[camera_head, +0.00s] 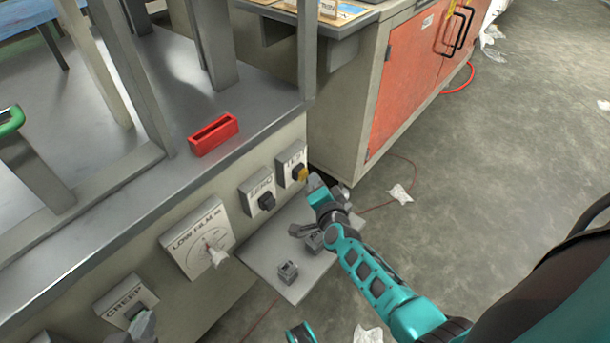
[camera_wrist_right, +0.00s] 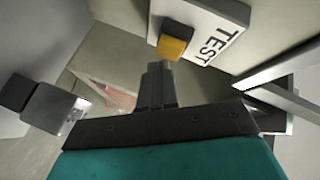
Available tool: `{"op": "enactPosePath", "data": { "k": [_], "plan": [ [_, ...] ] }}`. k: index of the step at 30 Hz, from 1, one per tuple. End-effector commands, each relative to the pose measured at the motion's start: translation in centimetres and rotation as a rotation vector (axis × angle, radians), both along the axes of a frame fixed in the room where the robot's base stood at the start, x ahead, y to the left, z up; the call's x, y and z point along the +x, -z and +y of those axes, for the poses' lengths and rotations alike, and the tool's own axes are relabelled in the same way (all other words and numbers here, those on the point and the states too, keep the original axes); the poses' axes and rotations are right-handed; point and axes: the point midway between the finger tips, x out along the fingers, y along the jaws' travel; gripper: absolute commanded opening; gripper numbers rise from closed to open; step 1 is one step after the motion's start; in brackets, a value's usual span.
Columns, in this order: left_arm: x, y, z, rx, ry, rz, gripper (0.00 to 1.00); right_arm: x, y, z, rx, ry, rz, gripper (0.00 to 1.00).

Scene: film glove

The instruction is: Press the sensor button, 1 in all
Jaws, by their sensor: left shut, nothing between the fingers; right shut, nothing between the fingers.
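A yellow push button (camera_head: 300,174) sticks out of the grey box marked TEST (camera_head: 290,160) on the bench's front panel. The button (camera_wrist_right: 172,46) and its TEST plate (camera_wrist_right: 208,30) also show at the top of the right wrist view. My right gripper (camera_head: 315,184) is shut and empty, its tips close in front of the button. In the right wrist view my shut fingers (camera_wrist_right: 158,72) point at the button's lower edge; I cannot tell whether they touch it.
Left of TEST sit the ZERO box (camera_head: 258,187), the LOW FILM dial (camera_head: 196,240) and the CREEP box (camera_head: 125,303). A grey shelf (camera_head: 305,280) juts out below. An orange-doored cabinet (camera_head: 400,85) stands right. A red holder (camera_head: 213,134) lies on the bench.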

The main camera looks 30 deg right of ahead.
Motion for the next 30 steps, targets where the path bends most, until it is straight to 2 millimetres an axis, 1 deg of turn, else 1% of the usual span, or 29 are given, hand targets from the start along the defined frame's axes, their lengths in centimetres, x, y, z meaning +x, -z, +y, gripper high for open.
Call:
{"op": "enactPosePath", "data": {
  "k": [30],
  "plan": [
    [-0.03, 0.12, -0.07, -0.001, 0.002, 0.000, 0.00, 0.80, 0.04, 0.37, 0.000, -0.001, 0.000, 0.00]
  ]
}}
